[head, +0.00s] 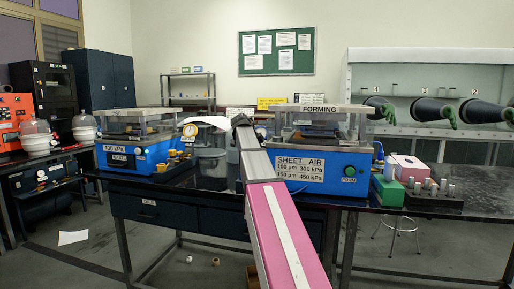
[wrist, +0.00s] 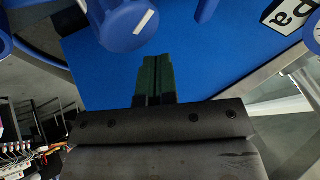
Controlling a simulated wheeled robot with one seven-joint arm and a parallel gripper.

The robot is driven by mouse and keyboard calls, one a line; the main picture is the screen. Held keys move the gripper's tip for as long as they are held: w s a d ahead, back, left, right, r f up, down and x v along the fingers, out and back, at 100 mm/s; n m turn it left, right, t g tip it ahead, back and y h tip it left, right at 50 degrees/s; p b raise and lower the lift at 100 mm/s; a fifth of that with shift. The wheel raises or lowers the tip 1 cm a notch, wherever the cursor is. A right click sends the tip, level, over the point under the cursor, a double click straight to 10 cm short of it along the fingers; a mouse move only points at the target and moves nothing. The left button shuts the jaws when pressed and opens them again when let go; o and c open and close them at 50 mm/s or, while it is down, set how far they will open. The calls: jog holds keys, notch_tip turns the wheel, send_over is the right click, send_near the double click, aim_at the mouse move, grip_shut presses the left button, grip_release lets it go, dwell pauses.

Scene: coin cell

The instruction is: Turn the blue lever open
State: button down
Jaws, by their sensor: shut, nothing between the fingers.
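A blue rounded handle (wrist: 128,20) with a white mark on its face shows at the top of the wrist view. It looks like the blue lever, but its full shape is cut off by the frame edge. My gripper (wrist: 154,62) points at a blue panel with its dark green fingers together and nothing between them. The fingertips are just below and right of the handle; I cannot tell whether they touch it. In the head view I cannot make out the lever or the fingers clearly.
A blue FORMING machine (head: 340,178) stands right of my arm. A rack of vials (head: 435,199) and a green box (head: 388,190) are further right.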

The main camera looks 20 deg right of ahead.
jog(key=w+d+f, duration=0.3)
jog(key=w+d, duration=0.1)
jog(key=shift+d+f, duration=0.25)
jog(key=shift+d, duration=0.1)
jog(key=shift+w+d, duration=0.25)
jog(key=shift+d, duration=0.15)
jog(key=shift+a, duration=0.1)
